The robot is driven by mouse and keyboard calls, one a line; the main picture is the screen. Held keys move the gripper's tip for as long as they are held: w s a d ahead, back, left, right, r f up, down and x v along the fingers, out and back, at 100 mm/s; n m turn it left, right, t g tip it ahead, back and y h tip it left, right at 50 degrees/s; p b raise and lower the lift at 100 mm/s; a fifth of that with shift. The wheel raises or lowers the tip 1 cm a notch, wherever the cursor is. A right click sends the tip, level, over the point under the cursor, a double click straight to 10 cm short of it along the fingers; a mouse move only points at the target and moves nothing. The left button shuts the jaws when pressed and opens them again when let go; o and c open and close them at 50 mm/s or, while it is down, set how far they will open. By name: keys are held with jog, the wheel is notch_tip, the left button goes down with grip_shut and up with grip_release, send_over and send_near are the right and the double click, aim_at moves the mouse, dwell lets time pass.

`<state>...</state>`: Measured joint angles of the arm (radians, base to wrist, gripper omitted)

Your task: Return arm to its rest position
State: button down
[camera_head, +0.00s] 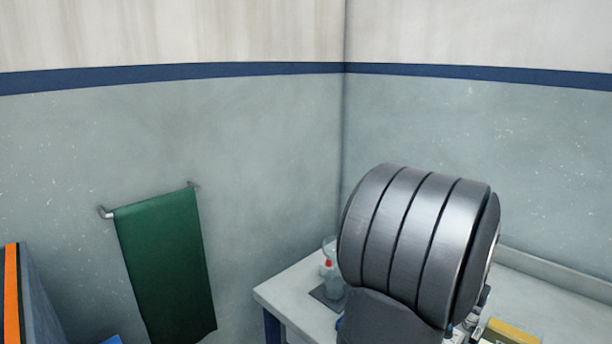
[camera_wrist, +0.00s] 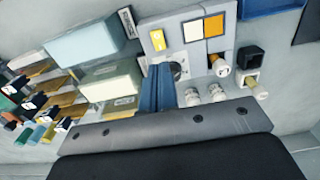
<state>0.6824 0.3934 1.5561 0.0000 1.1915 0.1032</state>
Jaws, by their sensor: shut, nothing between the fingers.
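In the wrist view my gripper (camera_wrist: 161,42) shows as two blue fingers rising from a dark grey body along the bottom edge. The fingers are together with nothing between them. Beyond them is a grey panel with white and orange squares (camera_wrist: 203,29). In the head view a large ribbed dark grey part of my arm stands right of centre, in front of the pale table (camera_head: 283,290). It hides much of the table. My fingers cannot be made out in the head view.
A clear bottle with a red part (camera_head: 331,282) stands on the table's left end. A yellow-topped item (camera_head: 512,331) lies right of my arm. A green towel (camera_head: 165,265) hangs on the left wall. In the wrist view, pale boxes (camera_wrist: 92,45) and several small items (camera_wrist: 35,100) are left of my fingers.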

jog(key=shift+r, duration=0.35)
jog(key=shift+f, duration=0.1)
notch_tip(320, 180, down, 7)
jog(key=shift+r, duration=0.1)
dwell(0.4)
jog(key=shift+r, duration=0.1)
notch_tip(320, 180, up, 6)
jog(key=shift+r, duration=0.15)
notch_tip(320, 180, down, 7)
jog(key=shift+f, duration=0.1)
jog(key=s+a+r, duration=0.2)
jog(key=r, duration=0.9)
jog(key=s+a+r+t+h, duration=0.1)
jog(key=s+a+r, duration=0.1)
jog(key=r, duration=1)
jog(key=shift+t+h, duration=0.3)
